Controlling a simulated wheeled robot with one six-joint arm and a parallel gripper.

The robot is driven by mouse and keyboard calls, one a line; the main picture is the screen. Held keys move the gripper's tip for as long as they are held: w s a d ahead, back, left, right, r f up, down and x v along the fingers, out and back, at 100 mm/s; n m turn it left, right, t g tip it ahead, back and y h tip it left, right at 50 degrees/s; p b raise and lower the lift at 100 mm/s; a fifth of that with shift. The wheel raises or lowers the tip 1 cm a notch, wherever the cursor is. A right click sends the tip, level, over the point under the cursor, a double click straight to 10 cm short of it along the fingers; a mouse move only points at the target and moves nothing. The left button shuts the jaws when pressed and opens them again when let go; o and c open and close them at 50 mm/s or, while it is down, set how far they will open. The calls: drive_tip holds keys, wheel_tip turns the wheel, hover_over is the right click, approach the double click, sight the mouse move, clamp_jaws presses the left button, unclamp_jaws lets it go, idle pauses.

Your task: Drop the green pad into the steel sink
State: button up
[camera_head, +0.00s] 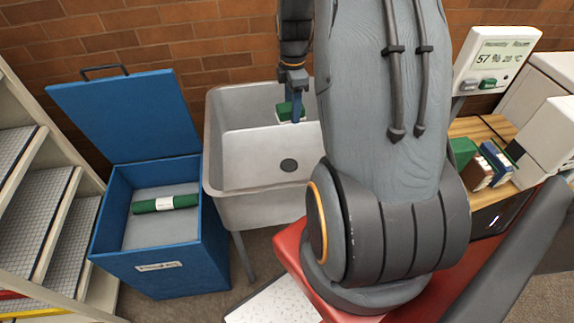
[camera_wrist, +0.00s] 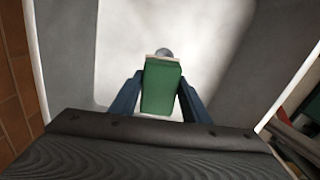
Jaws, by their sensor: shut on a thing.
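The green pad (camera_head: 286,111) is a small green block with a pale side, held over the steel sink (camera_head: 262,160). My gripper (camera_head: 291,107) is shut on the pad, its blue fingers on either side of it. In the wrist view, the green pad (camera_wrist: 162,88) sits between the blue fingers of my gripper (camera_wrist: 160,95), with the pale sink basin (camera_wrist: 215,60) behind it. The pad is above the basin, near its back wall. The sink's dark drain shows, and the rest of the basin looks empty. My arm hides the sink's right part.
A blue box (camera_head: 160,257) with an open lid (camera_head: 130,115) stands left of the sink, holding a green roll (camera_head: 165,203). Shelves (camera_head: 45,215) are at far left. A brick wall is behind.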

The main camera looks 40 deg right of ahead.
drive_tip(key=shift+f+b, duration=0.45)
drive_tip(key=shift+f, duration=0.35)
drive_tip(key=o, duration=1.2)
drive_tip(key=shift+r, duration=0.1)
drive_tip(key=shift+r+b, duration=0.7)
drive_tip(key=shift+r, duration=3.15)
drive_tip(key=s+a+m, duration=0.4)
drive_tip(key=a, duration=0.4)
drive_tip(key=s+a+m, duration=0.4)
drive_tip(key=a+m, duration=0.1)
drive_tip(key=a, duration=0.3)
drive_tip(key=s+a+r+m+t, duration=0.1)
drive_tip(key=s+a+m, duration=0.3)
drive_tip(key=a, duration=0.4)
drive_tip(key=shift+s+a+m, duration=0.15)
drive_tip(key=shift+s+m, duration=0.05)
drive_tip(key=shift+m, duration=0.4)
